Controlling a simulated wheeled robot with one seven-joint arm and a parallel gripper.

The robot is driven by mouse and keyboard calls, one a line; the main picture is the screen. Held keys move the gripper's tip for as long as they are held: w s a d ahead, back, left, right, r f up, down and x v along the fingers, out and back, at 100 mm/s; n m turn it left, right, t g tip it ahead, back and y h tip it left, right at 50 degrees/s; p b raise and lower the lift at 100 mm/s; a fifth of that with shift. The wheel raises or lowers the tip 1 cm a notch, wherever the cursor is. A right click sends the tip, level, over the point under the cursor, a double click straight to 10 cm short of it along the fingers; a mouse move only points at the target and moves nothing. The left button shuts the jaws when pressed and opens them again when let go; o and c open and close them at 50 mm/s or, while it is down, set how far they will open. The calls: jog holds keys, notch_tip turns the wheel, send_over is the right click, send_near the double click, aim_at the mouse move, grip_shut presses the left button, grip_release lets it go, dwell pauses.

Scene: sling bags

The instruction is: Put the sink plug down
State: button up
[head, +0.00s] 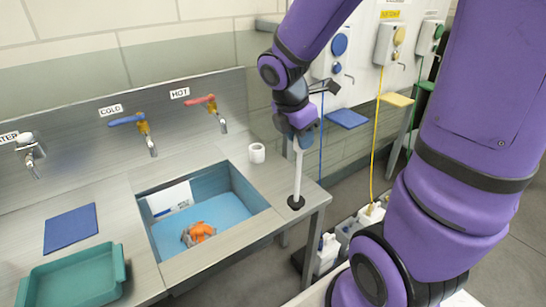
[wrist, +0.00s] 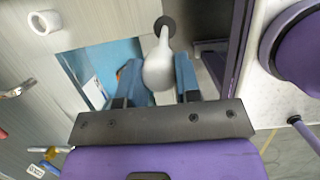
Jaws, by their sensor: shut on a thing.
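The sink plug is a long white rod (head: 298,172) with a round black foot (head: 296,202). It stands roughly upright over the steel counter strip right of the sink, near the counter's right edge. I cannot tell whether the foot touches the counter. My gripper (head: 302,138) is shut on the rod's top end, pointing down. In the wrist view the plug's wide white top (wrist: 159,68) sits between the two blue fingers of my gripper (wrist: 157,75), and the black foot shows beyond it.
The sink (head: 205,218) has a blue bottom and holds an orange and grey item (head: 198,233) and a white card (head: 170,199). A white cup (head: 257,153) stands behind the plug. A teal tray (head: 75,280) and blue mat (head: 71,229) lie left. Bottles (head: 328,254) stand below, right.

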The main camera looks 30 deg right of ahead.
jog(key=w+d+f, duration=0.2)
jog(key=w+d, duration=0.1)
jog(key=w, duration=0.4)
jog(key=w+d+f, duration=0.3)
jog(key=w, duration=0.4)
jog(key=shift+w+d, duration=0.35)
jog(key=shift+f, duration=0.1)
jog(key=o, duration=1)
jog(key=v, duration=1.2)
jog(key=shift+s+a+r+m+t+y, duration=0.7)
jog(key=shift+s+a+r+m, duration=0.75)
jog(key=shift+s+m, duration=2.3)
jog(key=shift+s+a+r+m+t+y, duration=0.45)
jog(key=shift+s+a+r+m+t, duration=1.45)
jog(key=shift+s, duration=3.2)
jog(key=shift+s+a+r+m+y, duration=0.6)
jog(key=shift+s+a+m, duration=0.7)
jog(key=shift+s+m, duration=2.7)
